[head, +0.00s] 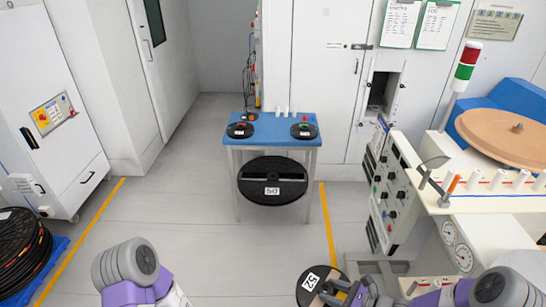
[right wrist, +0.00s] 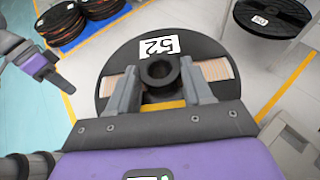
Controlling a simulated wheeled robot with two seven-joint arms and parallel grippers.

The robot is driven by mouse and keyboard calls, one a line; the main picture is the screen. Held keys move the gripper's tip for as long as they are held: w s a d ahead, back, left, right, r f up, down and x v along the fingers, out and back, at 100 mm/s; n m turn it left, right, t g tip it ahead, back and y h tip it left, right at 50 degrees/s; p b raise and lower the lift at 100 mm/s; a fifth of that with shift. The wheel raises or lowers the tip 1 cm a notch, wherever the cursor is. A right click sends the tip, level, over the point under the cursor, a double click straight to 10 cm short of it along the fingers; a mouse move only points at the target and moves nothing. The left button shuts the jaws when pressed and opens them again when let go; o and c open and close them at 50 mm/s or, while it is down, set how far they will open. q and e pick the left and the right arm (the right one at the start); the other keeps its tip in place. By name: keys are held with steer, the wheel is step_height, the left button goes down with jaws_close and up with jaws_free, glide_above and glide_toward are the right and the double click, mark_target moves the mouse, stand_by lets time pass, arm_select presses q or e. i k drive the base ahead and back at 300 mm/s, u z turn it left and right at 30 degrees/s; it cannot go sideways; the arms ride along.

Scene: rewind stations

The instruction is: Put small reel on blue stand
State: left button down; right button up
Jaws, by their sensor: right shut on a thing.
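A black reel labelled 52 (head: 312,284) is at the bottom of the head view. The right wrist view shows this reel (right wrist: 118,62) with pale windings and a raised hub. My right gripper (head: 343,291) is shut on the hub, a finger on each side (right wrist: 158,84). The blue stand (head: 272,131) is a blue-topped table ahead, with grey legs.
A cream machine (head: 400,195) stands right. Dark reels on a blue pallet (head: 45,282) are left. The floor before the stand is clear.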

mark_target(272, 132)
steer(key=i, duration=2.7)
steer(key=u, duration=0.5)
steer(key=i, duration=0.5)
